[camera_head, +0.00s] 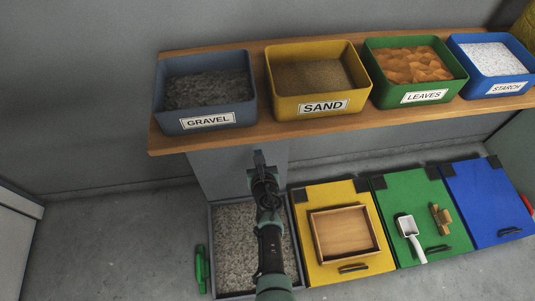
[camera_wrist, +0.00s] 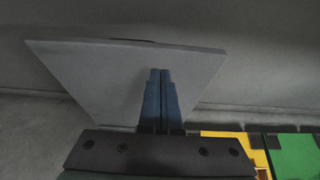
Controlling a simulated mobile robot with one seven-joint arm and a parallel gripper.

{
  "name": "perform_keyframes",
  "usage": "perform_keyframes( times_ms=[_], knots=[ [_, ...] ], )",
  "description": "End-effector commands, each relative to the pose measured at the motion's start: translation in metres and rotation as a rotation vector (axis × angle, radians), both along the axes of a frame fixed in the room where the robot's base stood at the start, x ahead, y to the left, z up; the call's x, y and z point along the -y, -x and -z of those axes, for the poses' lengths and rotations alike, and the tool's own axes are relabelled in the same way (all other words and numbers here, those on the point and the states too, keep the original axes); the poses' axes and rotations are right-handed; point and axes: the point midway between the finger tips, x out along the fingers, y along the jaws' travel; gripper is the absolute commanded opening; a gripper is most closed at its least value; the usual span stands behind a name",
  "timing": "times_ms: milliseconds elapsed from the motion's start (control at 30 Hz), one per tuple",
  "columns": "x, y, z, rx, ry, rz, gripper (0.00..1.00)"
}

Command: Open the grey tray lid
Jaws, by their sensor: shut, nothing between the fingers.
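The grey tray (camera_head: 222,252) sits on the floor at the left end of the row of trays, with grey gravel showing inside. Its grey lid (camera_head: 215,175) stands raised at the back of the tray, below the wooden shelf. In the wrist view the lid (camera_wrist: 95,75) is a broad flat panel with a dark strip, perhaps its handle, at its top edge. My gripper (camera_head: 259,158) is over the tray, in front of the lid. Its fingers (camera_wrist: 160,75) are together and empty, pointing at the panel. I cannot tell whether they touch it.
The yellow lid (camera_head: 312,200) bears a wooden box (camera_head: 345,233). The green lid (camera_head: 395,187) bears a white scoop (camera_head: 409,235) and a brown object (camera_head: 441,218). The blue lid (camera_head: 490,205) is shut. Labelled bins stand on the shelf (camera_head: 300,127). A green object (camera_head: 201,268) lies left of the tray.

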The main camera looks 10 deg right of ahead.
Motion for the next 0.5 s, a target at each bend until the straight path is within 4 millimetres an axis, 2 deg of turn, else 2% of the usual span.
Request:
perform_keyframes(
  times_ms=[33,500],
  knots=[
    [0.0,0.005,-0.017,0.002,0.0,0.0,0.0],
    [0.001,0.049,-0.064,0.001,0.0,0.0,0.0]
  ],
)
